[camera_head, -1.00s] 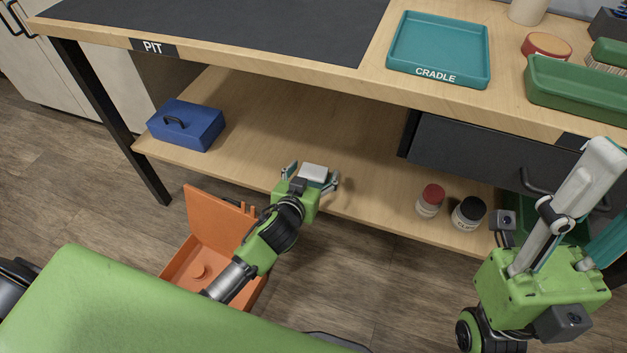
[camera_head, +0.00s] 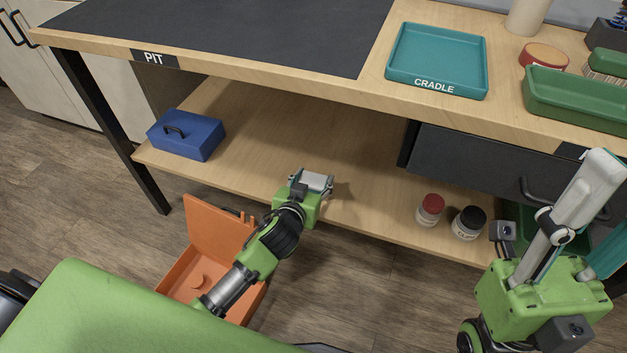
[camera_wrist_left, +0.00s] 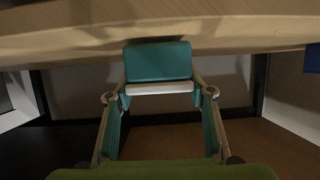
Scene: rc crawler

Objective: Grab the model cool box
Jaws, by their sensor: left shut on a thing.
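The model cool box (camera_head: 312,181) is a small box with a white lid, on the lower shelf near its front edge. In the left wrist view the cool box (camera_wrist_left: 158,66) shows a teal body and a white band, between both fingers. My left gripper (camera_head: 311,184) is shut on it, one finger on each side. The left gripper also shows in the left wrist view (camera_wrist_left: 159,93). My right gripper (camera_head: 611,195) is at the right edge of the head view, partly cut off, its fingers apart with nothing seen between them.
A blue toolbox (camera_head: 187,134) stands on the shelf (camera_head: 270,125) at left. A red-capped jar (camera_head: 430,209) and a black-capped jar (camera_head: 468,222) stand at right. An open orange case (camera_head: 218,232) lies below my left arm. The teal CRADLE tray (camera_head: 437,58) is on the bench top.

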